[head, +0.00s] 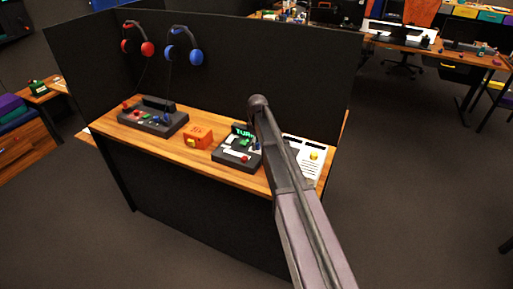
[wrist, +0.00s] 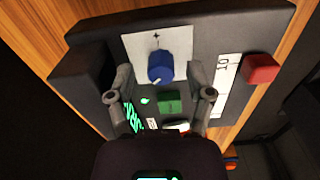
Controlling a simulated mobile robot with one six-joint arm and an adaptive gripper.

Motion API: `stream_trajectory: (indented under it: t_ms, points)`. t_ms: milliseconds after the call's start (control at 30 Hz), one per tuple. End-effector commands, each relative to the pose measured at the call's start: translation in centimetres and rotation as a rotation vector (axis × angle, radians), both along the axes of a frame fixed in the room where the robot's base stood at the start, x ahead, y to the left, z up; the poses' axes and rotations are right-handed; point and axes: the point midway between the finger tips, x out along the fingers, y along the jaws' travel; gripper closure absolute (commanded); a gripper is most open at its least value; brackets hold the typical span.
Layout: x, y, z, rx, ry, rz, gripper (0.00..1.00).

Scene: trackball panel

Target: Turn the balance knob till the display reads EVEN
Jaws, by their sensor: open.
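In the wrist view a blue knob (wrist: 160,67) with a white pointer mark stands on a white plate marked plus and minus, on a dark panel box (wrist: 95,32). The pointer aims to the lower left. My gripper (wrist: 160,78) is open, one finger on each side of the knob; I cannot tell whether they touch it. The display (wrist: 133,118) glows green, partly covered by a finger and seen at a slant. In the head view the display (head: 243,131) appears to start with "TU". My arm hides much of the gripper there.
A red button (wrist: 261,68) and a green button (wrist: 168,103) sit near the knob. An orange box (head: 198,137) and a larger dark console (head: 153,118) stand to the left on the wooden desk. A white sheet (head: 303,158) lies right. A dark partition (head: 300,65) rises behind.

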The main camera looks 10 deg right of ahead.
Motion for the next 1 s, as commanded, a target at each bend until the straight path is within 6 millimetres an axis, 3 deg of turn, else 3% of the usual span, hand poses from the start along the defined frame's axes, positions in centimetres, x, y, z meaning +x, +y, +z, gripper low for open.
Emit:
stream_trajectory:
  t_ms: [433,467,667,1000]
  points:
    - [0.00,-0.04,-0.33,0.000,0.000,0.000,0.33]
    - [0.00,-0.04,-0.33,0.000,0.000,0.000,0.39]
    - [0.01,-0.05,-0.33,0.000,0.000,-0.001,0.98]
    - [0.04,0.07,-0.33,0.001,-0.001,-0.015,1.00]
